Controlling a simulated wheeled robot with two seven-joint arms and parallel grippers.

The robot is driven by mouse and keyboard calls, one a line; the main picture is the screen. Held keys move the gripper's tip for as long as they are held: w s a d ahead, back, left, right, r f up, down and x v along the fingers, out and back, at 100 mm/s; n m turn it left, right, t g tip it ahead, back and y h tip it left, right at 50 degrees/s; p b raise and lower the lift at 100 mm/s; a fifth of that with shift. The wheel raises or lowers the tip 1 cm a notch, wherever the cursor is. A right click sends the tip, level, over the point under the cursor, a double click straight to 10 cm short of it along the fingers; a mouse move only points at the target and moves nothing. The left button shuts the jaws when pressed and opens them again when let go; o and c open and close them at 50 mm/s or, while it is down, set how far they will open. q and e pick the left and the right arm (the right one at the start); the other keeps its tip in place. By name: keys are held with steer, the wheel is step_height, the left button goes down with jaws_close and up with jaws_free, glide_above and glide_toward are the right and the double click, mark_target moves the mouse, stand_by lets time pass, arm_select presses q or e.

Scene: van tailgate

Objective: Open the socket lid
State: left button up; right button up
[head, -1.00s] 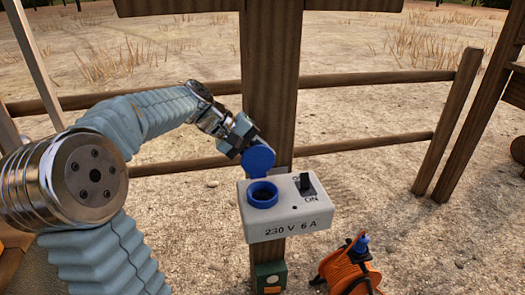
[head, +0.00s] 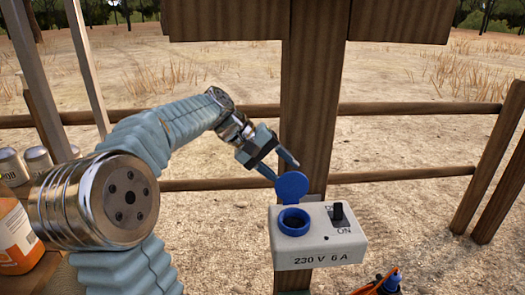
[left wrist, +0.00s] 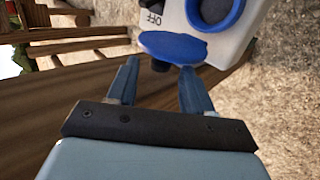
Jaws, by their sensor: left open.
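The white socket box (head: 318,250), marked 230 V 6 A, is fixed to the wooden post. Its blue socket ring (head: 294,221) is uncovered, with a dark inside. The round blue lid (head: 292,186) stands raised at the back of the ring. My left gripper (head: 283,167) is open and empty, just above and left of the lid. In the left wrist view the blue lid (left wrist: 172,46) lies just beyond the open fingertips (left wrist: 158,68); I cannot tell whether they touch it. My right gripper is not in view.
The wooden post (head: 308,110) rises directly behind the box. A black switch (head: 338,212) sits on the box beside the socket. An orange reel (head: 380,284) is partly visible below. Fence rails (head: 400,180) run behind; cans (head: 38,158) stand at the left.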

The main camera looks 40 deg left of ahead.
arm_select(q)
steer(key=v, duration=0.8)
steer(key=shift+a+r, duration=0.15)
steer(key=shift+r, duration=0.05)
steer(key=shift+s, duration=0.2)
